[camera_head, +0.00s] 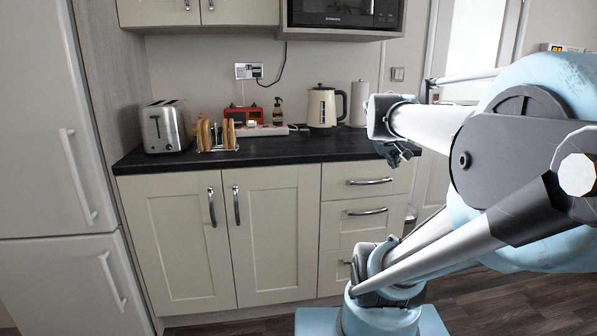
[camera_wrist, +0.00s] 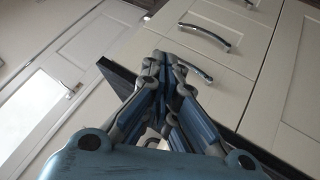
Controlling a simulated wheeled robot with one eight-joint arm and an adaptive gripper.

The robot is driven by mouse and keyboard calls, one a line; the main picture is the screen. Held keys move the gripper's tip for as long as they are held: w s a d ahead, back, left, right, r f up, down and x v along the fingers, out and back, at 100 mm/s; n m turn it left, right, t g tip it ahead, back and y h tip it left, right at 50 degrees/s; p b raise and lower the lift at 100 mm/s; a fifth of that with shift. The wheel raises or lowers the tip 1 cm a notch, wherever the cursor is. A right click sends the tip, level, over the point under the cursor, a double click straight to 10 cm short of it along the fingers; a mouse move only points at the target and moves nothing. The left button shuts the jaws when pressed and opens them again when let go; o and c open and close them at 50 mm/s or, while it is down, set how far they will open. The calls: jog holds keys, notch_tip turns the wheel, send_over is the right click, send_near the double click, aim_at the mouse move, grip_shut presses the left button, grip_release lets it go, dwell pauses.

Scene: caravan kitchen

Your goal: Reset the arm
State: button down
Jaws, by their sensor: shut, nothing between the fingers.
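My arm fills the right side of the head view, with its blue and grey links in front of the drawers and the door. Cream drawers (camera_wrist: 225,62) with curved metal handles lie beyond the fingers. The gripper appears apart from the cabinets, though the exact gap is hard to tell.
On the worktop stand a toaster (camera_head: 166,127), a toast rack (camera_head: 216,135) with toast, a kettle (camera_head: 321,107), a dark bottle (camera_head: 278,112) and a paper roll (camera_head: 358,104). A microwave (camera_head: 345,13) is above. A tall fridge (camera_head: 50,130) stands left. Open floor (camera_head: 500,303) shows at the lower right.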

jog(key=s+a+f+g+y, duration=0.1)
jog(key=s+a+f, duration=0.2)
jog(key=s+f, duration=0.3)
jog(key=s+a+f+g+y, duration=0.2)
jog(key=s+a+f, duration=0.2)
jog(key=f, duration=0.3)
jog(key=s+a+f+m+g+y, duration=0.1)
jog(key=s+a+f+g, duration=0.1)
jog(key=s+f, duration=0.4)
jog(key=shift+s+a+f+y, duration=0.4)
jog(key=shift+s+a, duration=0.4)
jog(key=shift+s, duration=0.05)
